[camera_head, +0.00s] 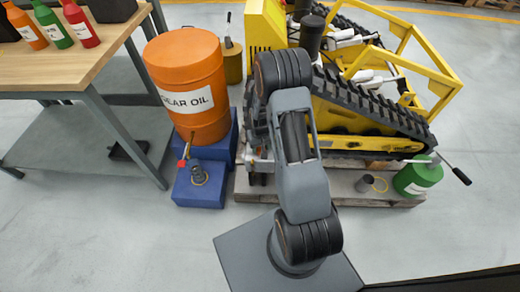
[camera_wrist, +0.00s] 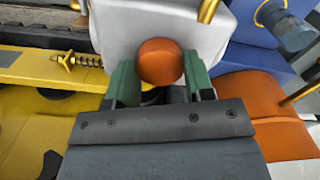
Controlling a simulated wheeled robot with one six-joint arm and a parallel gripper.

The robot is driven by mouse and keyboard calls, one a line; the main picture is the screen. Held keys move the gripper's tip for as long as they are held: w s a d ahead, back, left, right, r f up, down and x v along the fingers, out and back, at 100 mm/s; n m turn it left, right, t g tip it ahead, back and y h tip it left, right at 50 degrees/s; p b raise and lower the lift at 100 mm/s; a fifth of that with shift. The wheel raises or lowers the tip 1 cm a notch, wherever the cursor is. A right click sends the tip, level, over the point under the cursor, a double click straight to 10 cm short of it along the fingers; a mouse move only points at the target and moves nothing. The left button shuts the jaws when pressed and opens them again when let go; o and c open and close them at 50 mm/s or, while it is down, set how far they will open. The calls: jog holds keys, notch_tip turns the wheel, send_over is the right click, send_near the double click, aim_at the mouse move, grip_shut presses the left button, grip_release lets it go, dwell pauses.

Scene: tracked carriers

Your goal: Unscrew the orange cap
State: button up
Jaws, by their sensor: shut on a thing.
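The orange cap (camera_wrist: 160,61) is round and sits on a pale grey-white body (camera_wrist: 200,28) in the wrist view. My gripper (camera_wrist: 160,75) has its green fingers on the left and right sides of the cap and is shut on it. I cannot tell from this view whether the cap is still on its thread. In the head view, my arm hides the gripper and the cap. The yellow tracked carrier (camera_head: 425,55) with black tracks stands on a wooden pallet behind my arm.
An orange gear oil drum (camera_head: 185,70) on a blue stand (camera_head: 200,190) is close left of my arm. A wooden workbench (camera_head: 75,65) with small bottles is at far left. A green can (camera_head: 417,178) stands at the right. The front floor is clear.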

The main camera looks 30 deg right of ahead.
jog(key=n, duration=0.4)
jog(key=shift+n, duration=0.3)
jog(key=n, duration=0.4)
jog(key=shift+n, duration=0.4)
jog(key=n, duration=0.5)
jog(key=shift+n, duration=0.4)
jog(key=n, duration=0.4)
jog(key=o, duration=0.8)
jog(key=shift+o, duration=0.2)
